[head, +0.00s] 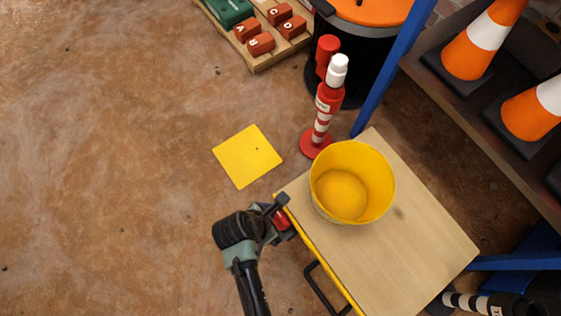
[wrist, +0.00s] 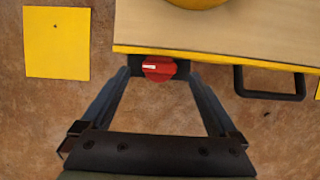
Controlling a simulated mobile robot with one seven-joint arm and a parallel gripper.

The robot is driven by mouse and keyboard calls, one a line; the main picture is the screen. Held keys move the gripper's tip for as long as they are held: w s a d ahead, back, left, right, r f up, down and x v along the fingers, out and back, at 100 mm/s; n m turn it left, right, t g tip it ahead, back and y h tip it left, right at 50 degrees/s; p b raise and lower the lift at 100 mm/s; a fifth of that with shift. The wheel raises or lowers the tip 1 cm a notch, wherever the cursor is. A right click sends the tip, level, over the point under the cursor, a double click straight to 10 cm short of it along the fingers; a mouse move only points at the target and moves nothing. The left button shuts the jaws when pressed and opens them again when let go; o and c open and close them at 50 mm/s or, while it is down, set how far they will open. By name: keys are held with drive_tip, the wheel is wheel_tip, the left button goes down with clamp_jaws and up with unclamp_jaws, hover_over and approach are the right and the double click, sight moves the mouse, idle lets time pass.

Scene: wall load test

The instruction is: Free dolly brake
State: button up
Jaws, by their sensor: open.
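The dolly (head: 400,240) has a pale wooden top with a yellow edge, and it also shows in the wrist view (wrist: 225,32). A red brake knob (wrist: 158,68) with a white mark sits on a dark mount at the dolly's yellow edge; in the head view the knob (head: 281,219) is partly hidden by my gripper. My gripper (head: 278,218) is open, and in the wrist view its two fingers (wrist: 160,75) lie either side of the knob, with gaps visible. A yellow bucket (head: 378,180) stands on the dolly top.
A black handle (wrist: 270,95) sticks out from the dolly's edge. A yellow square (head: 248,157) lies on the floor. A red-and-white post (head: 322,115) stands close behind the dolly. A blue-framed shelf with orange cones (head: 478,45) is at right. The floor at left is clear.

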sight(282, 219)
drive_tip(key=shift+b+x, duration=0.9)
drive_tip(key=shift+x, duration=0.75)
drive_tip(key=shift+c, duration=0.2)
drive_tip(key=c, duration=1.3)
drive_tip(key=shift+r, duration=0.1)
drive_tip(key=shift+c, duration=0.2)
